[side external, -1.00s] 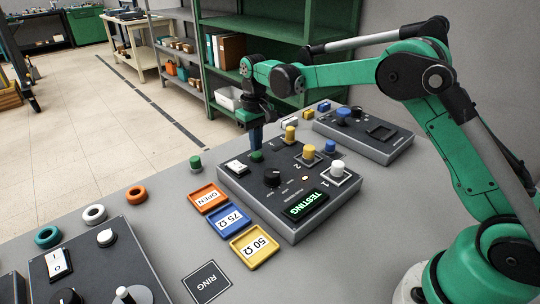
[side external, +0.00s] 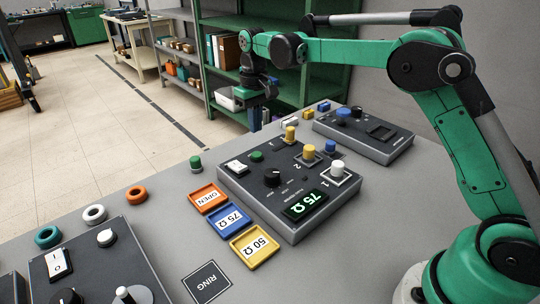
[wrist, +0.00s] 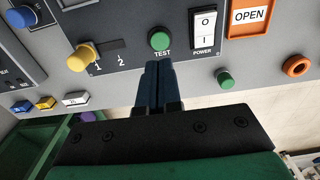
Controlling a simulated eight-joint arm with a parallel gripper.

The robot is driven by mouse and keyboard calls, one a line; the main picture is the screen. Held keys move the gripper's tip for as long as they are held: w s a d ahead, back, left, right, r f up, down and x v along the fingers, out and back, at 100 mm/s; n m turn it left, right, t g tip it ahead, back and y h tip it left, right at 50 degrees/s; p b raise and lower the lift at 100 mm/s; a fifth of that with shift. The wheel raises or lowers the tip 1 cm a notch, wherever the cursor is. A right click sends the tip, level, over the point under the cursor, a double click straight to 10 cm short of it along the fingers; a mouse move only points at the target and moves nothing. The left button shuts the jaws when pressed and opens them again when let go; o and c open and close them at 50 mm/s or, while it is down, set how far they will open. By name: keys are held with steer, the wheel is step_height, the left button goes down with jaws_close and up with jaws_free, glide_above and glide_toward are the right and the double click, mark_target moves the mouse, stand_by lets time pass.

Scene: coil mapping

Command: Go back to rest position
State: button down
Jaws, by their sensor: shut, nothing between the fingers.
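My gripper (side external: 255,118) is above the far side of the dark test box (side external: 248,184), its fingers pointing down. In the wrist view the two dark blue fingers (wrist: 158,70) are together and hold nothing. The green TEST button (side external: 257,156) is below the fingers and apart from them; it also shows in the wrist view (wrist: 160,39). The box's green display (side external: 305,204) reads 75 Ω.
Orange OPEN (side external: 208,198), blue 75 Ω (side external: 230,219) and yellow 50 Ω (side external: 255,246) trays line the box's near left side. A second dark control box (side external: 363,134) is at the back right. Green shelving (side external: 325,80) stands behind.

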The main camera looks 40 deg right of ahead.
steer(key=s+a+r+t, duration=0.1)
steer(key=s+t, duration=0.6)
steer(key=s, duration=1.2)
steer(key=shift+a+r, duration=0.4)
steer(key=shift+r, duration=0.3)
